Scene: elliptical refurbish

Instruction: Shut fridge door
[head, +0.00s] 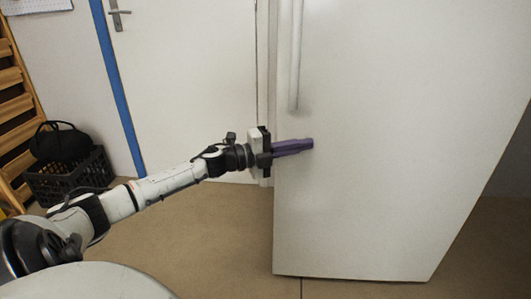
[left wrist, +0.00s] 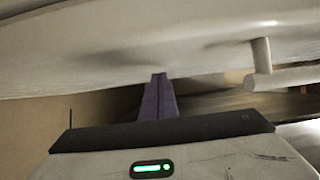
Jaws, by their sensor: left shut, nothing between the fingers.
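The white fridge door (head: 385,150) fills the right half of the head view, its outer face towards me. A long vertical handle (head: 296,60) runs near its left edge. My left gripper (head: 310,144) is shut and empty, its purple fingers in front of the door face, a little below the handle's lower end. In the left wrist view the fingertips (left wrist: 159,76) reach the edge of the white door surface (left wrist: 110,60), and the handle (left wrist: 285,78) is at the right. I cannot tell if the tips touch the door. My right gripper is not in view.
A white room door (head: 190,90) with a blue frame strip (head: 118,90) is behind the arm. A black crate (head: 70,178) with a dark bag (head: 60,143) stands at the left beside a wooden rack (head: 15,90). The brown floor (head: 215,235) before the fridge is clear.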

